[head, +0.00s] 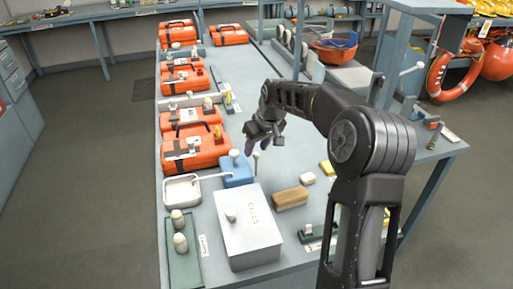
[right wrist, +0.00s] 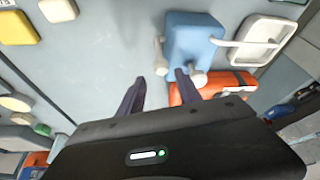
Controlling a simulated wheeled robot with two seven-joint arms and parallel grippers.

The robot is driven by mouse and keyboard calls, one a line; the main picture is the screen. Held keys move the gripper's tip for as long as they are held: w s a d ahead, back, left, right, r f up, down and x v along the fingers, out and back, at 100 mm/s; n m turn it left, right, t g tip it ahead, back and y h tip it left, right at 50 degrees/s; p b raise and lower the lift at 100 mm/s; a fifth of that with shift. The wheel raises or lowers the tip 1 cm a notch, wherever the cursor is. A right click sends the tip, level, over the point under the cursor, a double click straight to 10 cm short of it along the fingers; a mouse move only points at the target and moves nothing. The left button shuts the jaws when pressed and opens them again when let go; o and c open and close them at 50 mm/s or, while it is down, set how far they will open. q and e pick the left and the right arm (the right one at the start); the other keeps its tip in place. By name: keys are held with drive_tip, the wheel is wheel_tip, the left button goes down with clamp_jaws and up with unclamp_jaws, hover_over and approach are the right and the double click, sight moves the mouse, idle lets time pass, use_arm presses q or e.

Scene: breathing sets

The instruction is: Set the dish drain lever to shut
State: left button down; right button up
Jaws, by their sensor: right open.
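A shallow white dish (head: 182,190) lies left of a blue block (head: 236,170), with a pale tube joining them. A thin pale lever with a rounded end (head: 256,158) stands at the right side of the block. A pale knob (head: 235,154) tops the block. My right gripper (head: 262,143) is open and empty, just above and behind the lever. The right wrist view shows the blue block (right wrist: 190,38), dish (right wrist: 279,36), lever (right wrist: 160,56) and knob (right wrist: 197,78) beyond the open fingers (right wrist: 159,84). I cannot tell whether a finger touches the lever. My left gripper is out of view.
A pale lidded box (head: 250,235) stands in front of the block, with a tan block (head: 290,198) to its right. A green tray (head: 183,262) with two pale knobs is at front left. Orange cases (head: 190,150) line the left edge of the table. Bare tabletop (head: 300,160) lies right of the gripper.

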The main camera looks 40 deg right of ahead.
drive_tip(key=b+v, duration=0.1)
drive_tip(key=v, duration=0.6)
drive_tip(key=shift+r, duration=0.1)
idle(0.4)
